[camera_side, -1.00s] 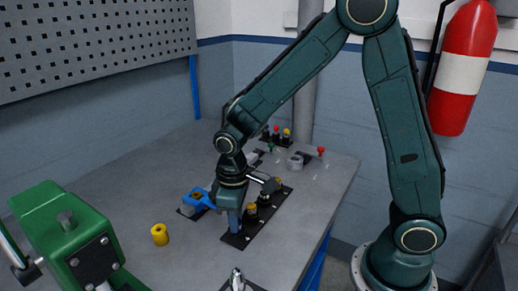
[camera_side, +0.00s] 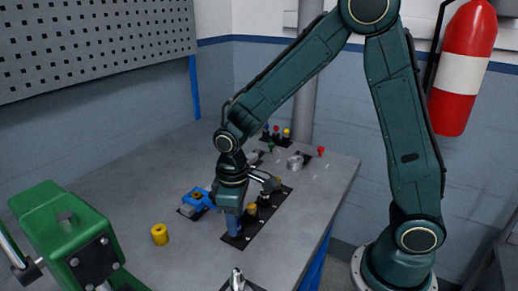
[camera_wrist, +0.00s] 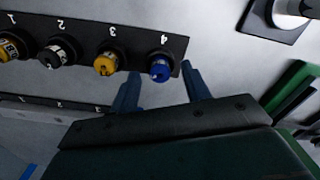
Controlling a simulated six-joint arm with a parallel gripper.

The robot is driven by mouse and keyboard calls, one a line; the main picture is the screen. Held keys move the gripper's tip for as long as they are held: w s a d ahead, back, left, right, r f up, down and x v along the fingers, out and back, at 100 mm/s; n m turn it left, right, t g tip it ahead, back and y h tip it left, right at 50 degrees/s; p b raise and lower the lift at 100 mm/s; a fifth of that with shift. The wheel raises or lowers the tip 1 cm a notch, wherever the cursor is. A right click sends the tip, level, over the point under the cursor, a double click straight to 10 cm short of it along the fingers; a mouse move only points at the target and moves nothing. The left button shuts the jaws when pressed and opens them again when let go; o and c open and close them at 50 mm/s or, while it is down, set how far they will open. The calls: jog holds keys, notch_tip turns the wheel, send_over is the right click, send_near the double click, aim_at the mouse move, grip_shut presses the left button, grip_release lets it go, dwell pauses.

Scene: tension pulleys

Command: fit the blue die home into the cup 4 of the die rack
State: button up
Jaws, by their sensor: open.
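The blue die (camera_wrist: 160,70) stands in cup 4 of the dark die rack (camera_wrist: 137,45), at the rack's right end in the wrist view. Whether it sits fully down cannot be told. My gripper (camera_wrist: 161,80) is open, with one blue finger on each side of the die and a visible gap to it. In the side view my gripper (camera_side: 233,223) is over the near end of the rack (camera_side: 240,242) and hides the die. Cup 1 (camera_wrist: 12,48) and cup 3 (camera_wrist: 105,63) show yellow pieces; cup 2 (camera_wrist: 58,52) shows a dark one.
A yellow cylinder (camera_side: 160,234) stands on the open grey table left of the rack. A blue clamp-like fixture (camera_side: 198,198) is just left of my gripper. A green machine (camera_side: 65,230) fills the front left. A rack with coloured knobs (camera_side: 275,134) stands at the back.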

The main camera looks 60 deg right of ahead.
notch_tip(320, 180, up, 13)
jog(key=shift+r, duration=0.2)
dwell(0.5)
jog(key=shift+s+r, duration=0.1)
jog(key=s+d+r+m+t, duration=0.2)
jog(key=s+d, duration=0.1)
jog(key=s, duration=0.5)
jog(key=s+d+r+m+t, duration=0.2)
jog(key=s+d+t, duration=0.1)
jog(key=s, duration=0.5)
jog(key=shift+s+d+r+m+t, duration=0.2)
jog(key=shift+s+d+m+t, duration=0.1)
jog(key=shift+s+d, duration=0.1)
dwell(1.2)
